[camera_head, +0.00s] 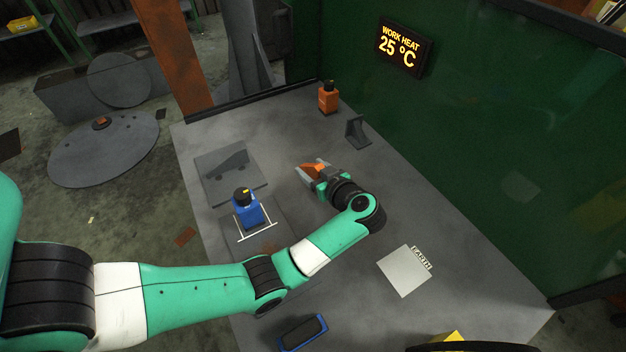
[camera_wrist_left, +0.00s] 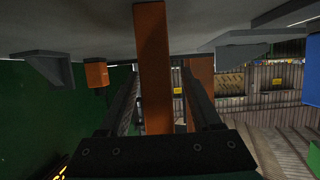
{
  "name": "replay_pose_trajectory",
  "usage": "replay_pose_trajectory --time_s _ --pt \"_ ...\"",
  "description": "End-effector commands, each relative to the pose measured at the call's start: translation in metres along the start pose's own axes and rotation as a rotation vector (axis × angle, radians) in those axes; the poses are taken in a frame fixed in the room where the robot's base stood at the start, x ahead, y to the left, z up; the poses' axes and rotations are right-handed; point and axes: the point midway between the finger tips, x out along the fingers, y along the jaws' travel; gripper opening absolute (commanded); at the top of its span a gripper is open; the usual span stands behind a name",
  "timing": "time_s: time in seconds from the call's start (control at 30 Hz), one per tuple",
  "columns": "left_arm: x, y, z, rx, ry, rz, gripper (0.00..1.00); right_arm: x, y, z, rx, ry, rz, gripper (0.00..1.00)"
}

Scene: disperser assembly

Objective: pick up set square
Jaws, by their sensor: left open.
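An orange piece, which looks like the set square (camera_head: 314,168), is at my left gripper on the grey table. In the left wrist view it shows as a long orange bar (camera_wrist_left: 152,60) standing between the two fingers. My left gripper (camera_head: 308,172) is open around it, low over the middle of the table. In the left wrist view dark gaps show between the bar and both fingers (camera_wrist_left: 160,100). In the head view the gripper body partly hides the piece. My right gripper is not seen.
An orange bottle (camera_head: 328,98) and a grey bracket (camera_head: 357,132) stand behind the gripper. A blue bottle (camera_head: 247,210) on a white frame stands to its left, near a dark plate (camera_head: 222,190). A light plate marked EARTH (camera_head: 403,272) and a blue-edged block (camera_head: 302,333) lie nearer.

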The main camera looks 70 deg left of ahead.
Motion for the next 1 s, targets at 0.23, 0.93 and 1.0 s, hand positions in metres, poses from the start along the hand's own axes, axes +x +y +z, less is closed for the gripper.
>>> replay_pose_trajectory --time_s 0.23,0.93,1.0 --pt "0.0001 0.0002 -0.0012 0.0 0.0 0.001 0.56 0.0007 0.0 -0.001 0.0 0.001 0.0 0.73" --pt "-0.0002 0.0001 -0.0009 0.0 0.0 0.0 0.0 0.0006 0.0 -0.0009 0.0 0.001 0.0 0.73" --pt "-0.0002 0.0001 -0.0009 0.0 0.0 0.0 0.0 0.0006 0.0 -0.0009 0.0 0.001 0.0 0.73"
